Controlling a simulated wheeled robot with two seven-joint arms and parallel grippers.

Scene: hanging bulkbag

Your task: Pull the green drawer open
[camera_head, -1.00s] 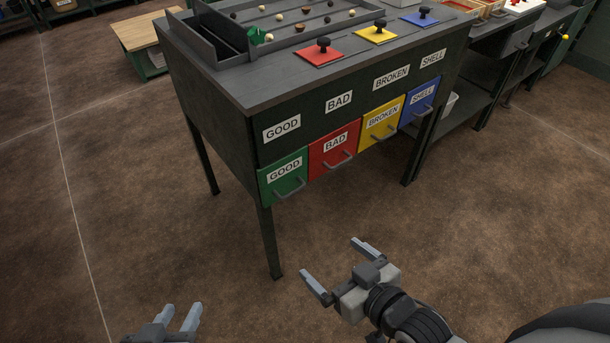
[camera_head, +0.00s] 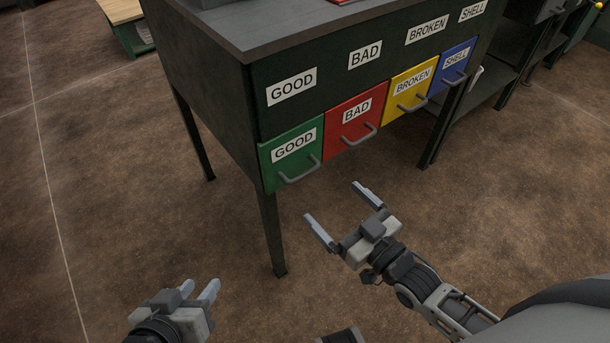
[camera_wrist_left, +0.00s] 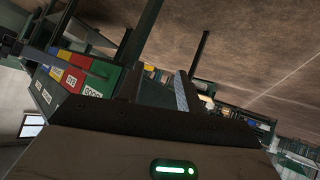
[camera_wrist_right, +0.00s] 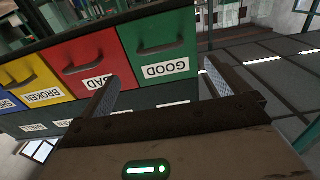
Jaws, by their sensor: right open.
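The green drawer (camera_head: 280,165) is marked GOOD and has a grey bar handle (camera_head: 300,172) low on its front. It sits flush beside the red drawer, at the left end of the table's row, and looks shut. My right gripper (camera_head: 336,201) is open and empty, in front of and below the drawers, apart from the handle. In the right wrist view the green drawer (camera_wrist_right: 155,32) lies ahead between the fingers (camera_wrist_right: 160,80). My left gripper (camera_head: 200,288) is empty and partly open, low at the left. The green drawer (camera_wrist_left: 98,80) also shows in the left wrist view.
Red (camera_head: 345,135), yellow (camera_head: 405,100) and blue (camera_head: 452,72) drawers line up to the right. The dark table leg (camera_head: 270,230) stands below the green drawer. The floor in front is clear. A wooden-topped bench (camera_head: 125,12) stands at the back left.

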